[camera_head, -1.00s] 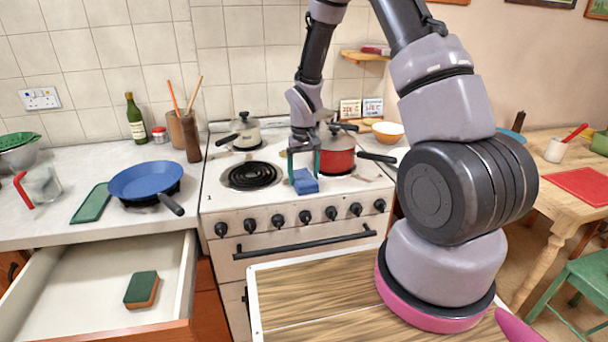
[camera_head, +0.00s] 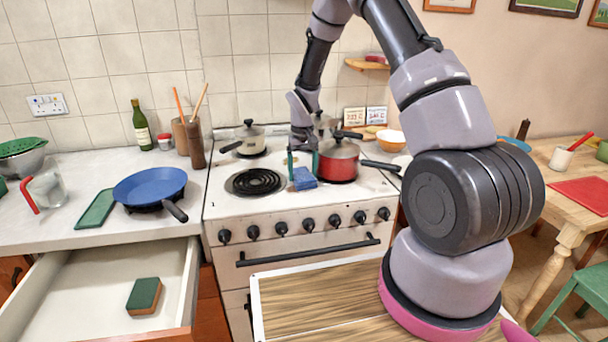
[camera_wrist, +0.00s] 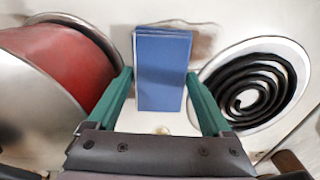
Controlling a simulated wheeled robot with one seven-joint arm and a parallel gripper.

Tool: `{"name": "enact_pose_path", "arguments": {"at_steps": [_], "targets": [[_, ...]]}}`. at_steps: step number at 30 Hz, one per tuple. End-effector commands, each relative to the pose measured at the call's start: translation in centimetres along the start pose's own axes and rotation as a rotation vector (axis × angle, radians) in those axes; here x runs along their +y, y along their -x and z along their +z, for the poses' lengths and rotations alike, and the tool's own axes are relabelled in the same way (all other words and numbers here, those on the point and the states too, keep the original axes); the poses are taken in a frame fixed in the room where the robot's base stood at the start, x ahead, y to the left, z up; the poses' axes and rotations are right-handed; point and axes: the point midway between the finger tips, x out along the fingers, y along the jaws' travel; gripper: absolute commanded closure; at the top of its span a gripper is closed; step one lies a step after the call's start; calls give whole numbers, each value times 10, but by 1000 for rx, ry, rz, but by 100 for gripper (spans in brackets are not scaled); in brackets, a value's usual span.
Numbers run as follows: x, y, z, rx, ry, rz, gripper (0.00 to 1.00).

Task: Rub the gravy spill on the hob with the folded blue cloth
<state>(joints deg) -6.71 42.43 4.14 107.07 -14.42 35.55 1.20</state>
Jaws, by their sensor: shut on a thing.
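My gripper (camera_head: 302,164) has teal fingers and is shut on the folded blue cloth (camera_head: 304,178), low over the white hob. In the wrist view the cloth (camera_wrist: 163,72) is held between the fingertips; I cannot tell whether it touches the hob top. The brown gravy spill (camera_wrist: 203,40) shows there as a smear at the cloth's far end and side, partly covered by the cloth. I cannot make it out in the head view. The hob (camera_head: 225,200) has a bare black coil (camera_head: 255,181) left of the cloth.
A red pot (camera_head: 338,166) stands close right of my gripper, its black handle pointing right. A cream pan (camera_head: 250,141) sits on the back left ring. Knobs line the cooker front. An open drawer (camera_head: 85,300) holds a sponge (camera_head: 144,296). A blue frying pan (camera_head: 150,184) stands left.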

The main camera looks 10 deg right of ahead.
Motion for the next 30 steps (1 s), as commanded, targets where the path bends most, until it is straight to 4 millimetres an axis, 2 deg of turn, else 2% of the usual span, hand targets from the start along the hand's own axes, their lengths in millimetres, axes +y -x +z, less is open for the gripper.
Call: {"name": "enact_pose_path", "arguments": {"at_steps": [7, 18, 25, 30], "targets": [[0, 1, 1, -1, 0, 0, 61], [-2, -2, 32, -3, 0, 0, 61], [-3, -3, 41, -6, 1, 0, 61], [-4, -2, 56, -9, -1, 1, 61]]}}
